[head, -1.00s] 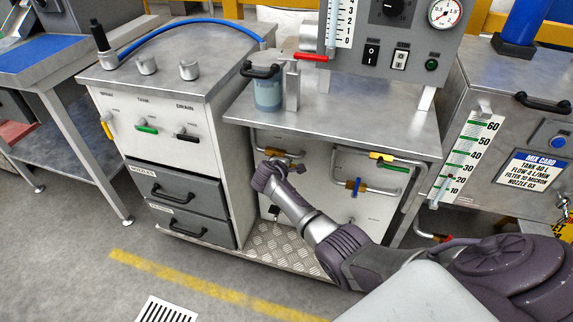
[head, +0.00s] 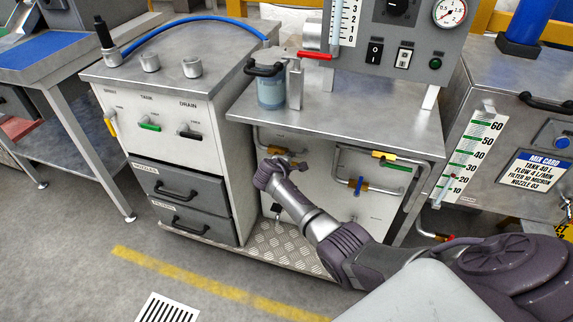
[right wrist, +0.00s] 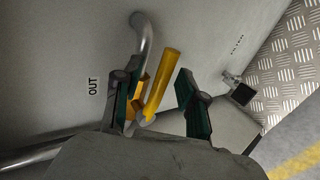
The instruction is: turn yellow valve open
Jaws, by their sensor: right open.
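In the right wrist view, a yellow valve lever (right wrist: 166,76) stands out beside a bent grey pipe, near an "OUT" label on the pale panel. My right gripper (right wrist: 153,76) is open, with one dark green-padded finger on each side of the lever. I cannot tell whether either finger touches it; the left finger is very close to the yellow parts. In the head view, my right arm reaches the panel under the bench, at a brass-coloured valve (head: 276,151). The arm's end hides much of that spot. My left gripper is not in view.
A pipe loop with a yellow piece (head: 383,155), a green handle (head: 396,166) and a blue handle (head: 357,185) is right of my arm. The steel bench top (head: 340,118) overhangs the panel. A drawer cabinet (head: 195,205) stands close on the left.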

